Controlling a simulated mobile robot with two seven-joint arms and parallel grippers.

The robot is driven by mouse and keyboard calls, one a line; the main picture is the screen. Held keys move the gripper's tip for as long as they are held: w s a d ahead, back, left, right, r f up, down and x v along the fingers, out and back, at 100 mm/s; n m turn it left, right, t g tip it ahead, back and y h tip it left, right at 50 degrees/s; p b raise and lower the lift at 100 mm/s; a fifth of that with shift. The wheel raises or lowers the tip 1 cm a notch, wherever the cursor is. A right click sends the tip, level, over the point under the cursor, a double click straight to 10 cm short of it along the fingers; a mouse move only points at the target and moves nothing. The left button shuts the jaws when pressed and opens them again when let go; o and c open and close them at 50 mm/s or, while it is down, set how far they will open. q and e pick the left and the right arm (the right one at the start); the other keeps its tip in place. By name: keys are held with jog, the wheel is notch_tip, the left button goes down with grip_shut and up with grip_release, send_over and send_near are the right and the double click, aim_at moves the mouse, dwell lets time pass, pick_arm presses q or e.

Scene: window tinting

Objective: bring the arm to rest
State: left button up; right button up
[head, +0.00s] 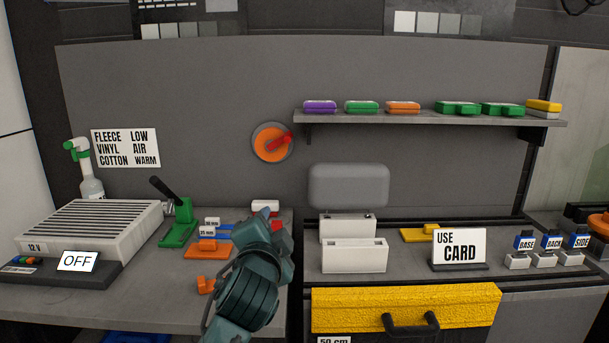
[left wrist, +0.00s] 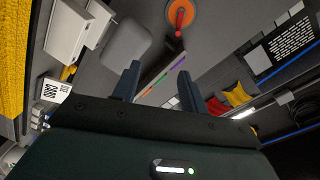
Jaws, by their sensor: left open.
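My left gripper (head: 266,222) is raised over the front counter in the head view, beside the gap between the two counters. The arm comes up from the bottom edge. In the left wrist view my left gripper (left wrist: 157,74) shows two dark fingers spread apart with nothing between them. The wrist camera looks toward the back wall, with the picture tilted. My right gripper is in neither view.
An orange dial with a red handle (head: 273,141) is on the wall. A shelf (head: 430,119) holds several coloured blocks. White bins (head: 354,256) and a USE CARD sign (head: 460,247) stand right. A slatted 12 V box (head: 95,232), green clamp (head: 180,225) and orange pieces (head: 208,250) lie left.

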pick_arm(q)
jog(key=s+a+f+n+g+h, duration=0.1)
jog(key=s+f, duration=0.2)
jog(key=f, duration=0.4)
jog(key=s+a+f+n+g+p, duration=0.1)
jog(key=s+f+n, duration=0.15)
jog(key=f, duration=0.45)
jog(key=s+a+f+n+g+h, duration=0.1)
jog(key=s+f+g, duration=0.15)
jog(key=f, duration=0.45)
jog(key=s+a+f+n+g, duration=0.1)
jog(key=s+a+f+n, duration=0.1)
jog(key=s+f, duration=0.4)
jog(key=s+a+f+n+g+p, duration=0.1)
jog(key=s+a+f+n, duration=0.2)
jog(key=s, duration=1.1)
notch_tip(320, 180, down, 3)
jog(key=shift+a+f+h, duration=0.15)
jog(key=shift+a+h, duration=0.1)
jog(key=shift+h, duration=0.05)
